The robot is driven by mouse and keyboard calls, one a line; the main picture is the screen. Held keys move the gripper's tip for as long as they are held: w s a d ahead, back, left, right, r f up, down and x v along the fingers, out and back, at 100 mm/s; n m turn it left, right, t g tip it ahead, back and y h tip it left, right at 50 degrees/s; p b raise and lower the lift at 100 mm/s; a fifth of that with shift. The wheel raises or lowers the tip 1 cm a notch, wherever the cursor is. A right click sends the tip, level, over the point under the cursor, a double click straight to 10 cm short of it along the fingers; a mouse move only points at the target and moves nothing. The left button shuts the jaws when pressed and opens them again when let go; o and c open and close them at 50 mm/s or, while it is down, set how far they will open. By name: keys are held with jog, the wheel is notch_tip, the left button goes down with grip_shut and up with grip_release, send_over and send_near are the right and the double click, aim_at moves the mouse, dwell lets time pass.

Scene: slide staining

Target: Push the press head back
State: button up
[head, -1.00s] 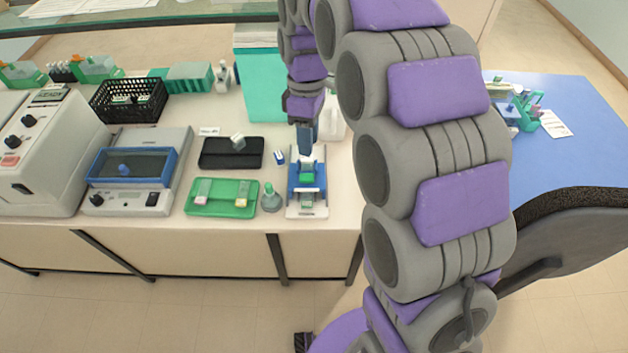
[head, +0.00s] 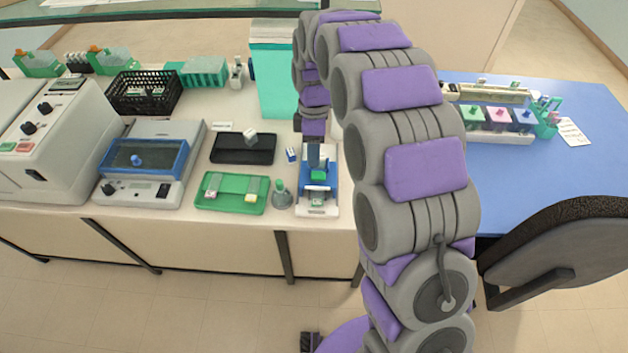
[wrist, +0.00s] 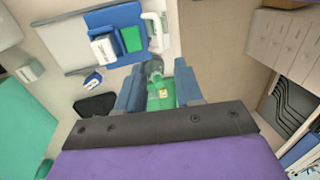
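The press (head: 316,205) is a blue and white device with a green part on it, at the front edge of the bench in the head view. It also shows at the top of the wrist view (wrist: 128,20), with a white block and a green pad. My gripper (head: 315,155) is at the far end of the press in the head view, close to its head. Contact with the press head cannot be told.
Left of the press are a small grey-green bottle (head: 281,195), a green tray (head: 215,205) and a black tray (head: 230,155). A small blue and white item (head: 291,154) lies close by. A tall teal-fronted box (head: 273,85) stands behind. A blue table (head: 575,150) is at right.

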aim_at(318, 179)
jog(key=b+x, duration=0.1)
jog(key=x, duration=0.8)
jog(key=shift+s+f, duration=0.1)
jog(key=shift+f, duration=0.15)
grip_shut()
